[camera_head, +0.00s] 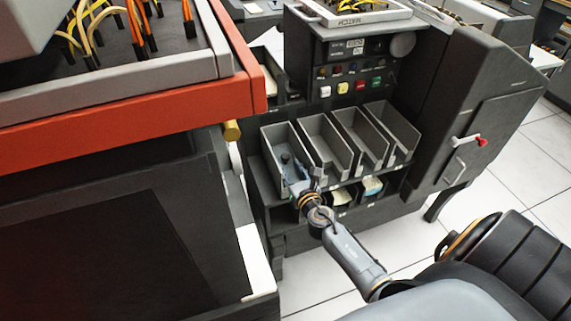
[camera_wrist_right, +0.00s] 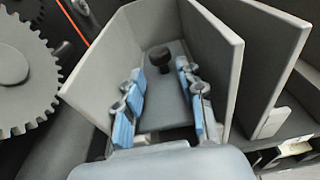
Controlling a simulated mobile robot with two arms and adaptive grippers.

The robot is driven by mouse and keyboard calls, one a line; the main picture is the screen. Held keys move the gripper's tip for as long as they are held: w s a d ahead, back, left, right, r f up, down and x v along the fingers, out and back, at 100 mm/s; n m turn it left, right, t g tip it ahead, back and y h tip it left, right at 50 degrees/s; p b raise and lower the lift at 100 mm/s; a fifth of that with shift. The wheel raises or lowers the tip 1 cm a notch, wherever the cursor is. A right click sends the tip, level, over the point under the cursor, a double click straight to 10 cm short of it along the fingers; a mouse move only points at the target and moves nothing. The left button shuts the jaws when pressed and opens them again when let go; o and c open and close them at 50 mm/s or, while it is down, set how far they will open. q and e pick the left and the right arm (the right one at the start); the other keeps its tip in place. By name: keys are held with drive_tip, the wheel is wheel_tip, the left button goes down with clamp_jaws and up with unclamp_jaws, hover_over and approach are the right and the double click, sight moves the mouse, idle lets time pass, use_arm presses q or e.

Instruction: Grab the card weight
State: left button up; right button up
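The card weight shows in the right wrist view as a dark round knob (camera_wrist_right: 159,56) on a grey surface inside the leftmost tray (camera_wrist_right: 118,65). In the head view it is a small dark knob (camera_head: 285,157) in that tray (camera_head: 272,152); its lower part is hard to make out. My right gripper (camera_head: 295,178) reaches into the tray's near end. In the right wrist view the right gripper (camera_wrist_right: 160,88) is open, its blue-padded fingers apart. The knob lies ahead, between the finger lines, and nothing is held. My left gripper is not in view.
Three more open trays (camera_head: 325,145) stand to the right, with thin upright walls between. Cards (camera_head: 372,187) lie in slots below. A control panel (camera_head: 350,85) rises behind. An orange-edged machine (camera_head: 130,130) fills the left. A toothed gear (camera_wrist_right: 25,75) shows in the wrist view.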

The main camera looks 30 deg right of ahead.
sight(287, 160)
drive_tip(key=x, duration=0.5)
drive_tip(key=shift+w+d+r+b, duration=0.15)
drive_tip(key=shift+w+r+b, duration=0.05)
drive_tip(key=shift+b, duration=0.1)
drive_tip(key=shift+r, duration=0.1)
clamp_jaws()
